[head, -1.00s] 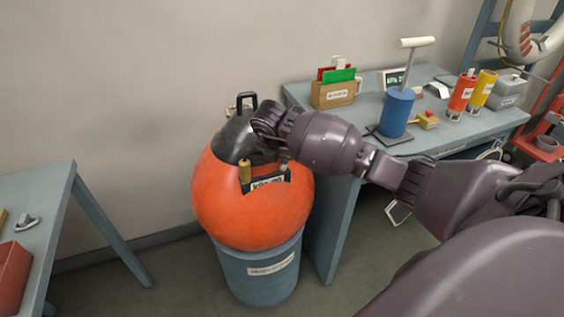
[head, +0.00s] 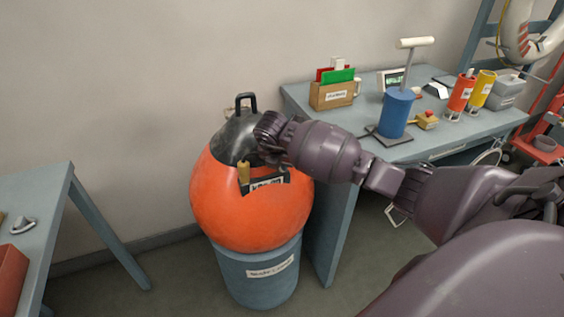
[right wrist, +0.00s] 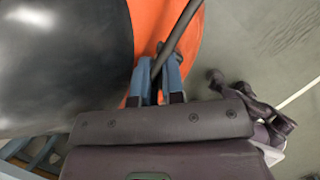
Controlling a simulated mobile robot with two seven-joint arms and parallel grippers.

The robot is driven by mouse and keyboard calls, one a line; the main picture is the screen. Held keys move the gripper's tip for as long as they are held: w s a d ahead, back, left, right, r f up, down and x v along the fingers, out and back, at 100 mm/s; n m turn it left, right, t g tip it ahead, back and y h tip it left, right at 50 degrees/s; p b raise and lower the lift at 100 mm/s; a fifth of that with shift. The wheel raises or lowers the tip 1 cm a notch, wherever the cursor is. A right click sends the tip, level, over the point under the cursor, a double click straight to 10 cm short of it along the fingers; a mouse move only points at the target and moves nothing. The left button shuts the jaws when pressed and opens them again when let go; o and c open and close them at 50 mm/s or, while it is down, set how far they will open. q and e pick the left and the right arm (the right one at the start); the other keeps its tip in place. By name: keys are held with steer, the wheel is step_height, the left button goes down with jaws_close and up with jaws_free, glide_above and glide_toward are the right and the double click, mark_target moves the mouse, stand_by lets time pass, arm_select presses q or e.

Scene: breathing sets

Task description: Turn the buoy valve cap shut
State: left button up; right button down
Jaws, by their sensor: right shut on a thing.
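The orange buoy (head: 250,212) with its black top (head: 232,138) and black handle sits on a blue drum. A brass cylinder (head: 244,172) stands out from its front, left of a label plate (head: 266,182). My right gripper (right wrist: 157,82) is at the buoy's upper right side, its blue fingers shut close together. The valve cap is hidden between or behind the fingers, so its turn cannot be read. A dark thin bar (right wrist: 178,35) runs to the fingertips in the right wrist view. My left gripper is not in view.
A blue workbench (head: 436,85) behind my right arm bears a card box (head: 330,95), a blue pump (head: 396,112) and red and yellow cylinders. Another table (head: 48,215) stands at the left. Floor shows between that table and the drum.

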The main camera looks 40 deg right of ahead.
steer(key=shift+r+m+g+p, duration=0.15)
steer(key=shift+m+g+p, duration=0.2)
steer(key=shift+m, duration=0.35)
steer(key=shift+w+m+g+p, duration=0.1)
steer(key=shift+m+g+p, duration=0.3)
steer(key=shift+m, duration=0.7)
steer(key=shift+m+g+h, duration=0.25)
steer(key=shift+m+h, duration=0.05)
steer(key=shift+m, duration=0.4)
steer(key=shift+m+g+p, duration=0.4)
steer(key=shift+m+p, duration=0.1)
steer(key=shift+m, duration=0.6)
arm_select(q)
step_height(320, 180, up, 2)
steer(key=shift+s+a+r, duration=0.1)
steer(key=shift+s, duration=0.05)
